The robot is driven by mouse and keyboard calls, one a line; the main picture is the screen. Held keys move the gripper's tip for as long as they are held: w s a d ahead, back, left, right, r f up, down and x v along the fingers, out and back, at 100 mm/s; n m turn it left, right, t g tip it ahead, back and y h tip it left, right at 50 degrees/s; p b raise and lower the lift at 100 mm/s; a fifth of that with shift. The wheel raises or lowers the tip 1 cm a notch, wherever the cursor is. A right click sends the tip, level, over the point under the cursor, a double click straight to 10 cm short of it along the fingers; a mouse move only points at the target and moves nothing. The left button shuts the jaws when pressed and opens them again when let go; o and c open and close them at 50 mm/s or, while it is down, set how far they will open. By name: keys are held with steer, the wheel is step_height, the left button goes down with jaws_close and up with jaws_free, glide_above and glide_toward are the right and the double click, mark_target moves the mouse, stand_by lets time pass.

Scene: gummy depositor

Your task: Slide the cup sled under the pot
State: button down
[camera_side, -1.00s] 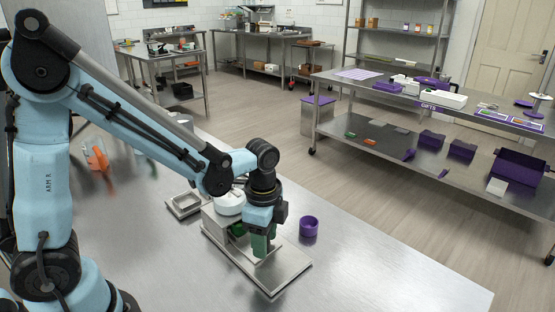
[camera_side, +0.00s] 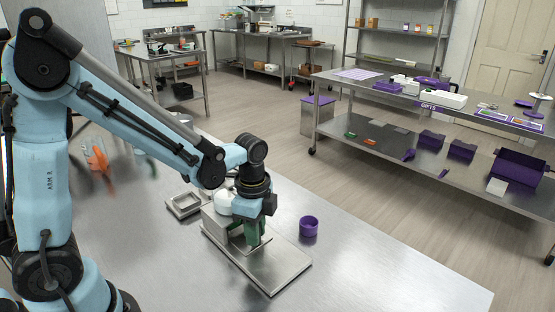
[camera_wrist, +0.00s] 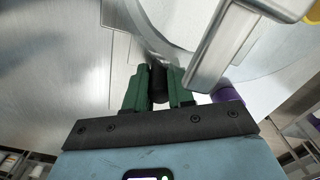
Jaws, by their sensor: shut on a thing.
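The depositor stands on a flat metal base plate (camera_side: 275,268) on the steel table in the side view. Its white pot (camera_side: 224,201) sits above, just left of my gripper. My gripper (camera_side: 251,240) points down over the plate beside the pot. In the wrist view my gripper (camera_wrist: 158,82) has its green fingers shut on a dark upright knob (camera_wrist: 158,88). I take the knob to be the cup sled's handle; the rest of the sled is hidden or cannot be told apart from the plate.
A purple cup (camera_side: 309,226) stands on the table right of the base plate. A small square metal tray (camera_side: 184,204) lies left of the depositor. A grey metal bracket (camera_wrist: 223,50) is close to the right finger in the wrist view. The table's front right is clear.

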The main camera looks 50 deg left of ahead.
steer(key=shift+a, duration=0.3)
steer(key=c, duration=1)
jaws_free()
steer(key=shift+o, duration=0.2)
steer(key=shift+d+r, duration=0.1)
steer(key=shift+r, duration=0.05)
step_height(320, 180, up, 12)
steer(key=s+n+t, duration=0.1)
steer(key=n+t, duration=0.1)
steer(key=n, duration=0.2)
steer(key=s+f+n+t, duration=0.1)
steer(key=s+n+t, duration=0.1)
steer(key=n, duration=0.2)
steer(key=s+a+n+t, duration=0.1)
steer(key=s+n+t, duration=0.1)
steer(key=n+t, duration=0.1)
steer(key=shift+f+n, duration=0.25)
steer(key=shift+n, duration=0.55)
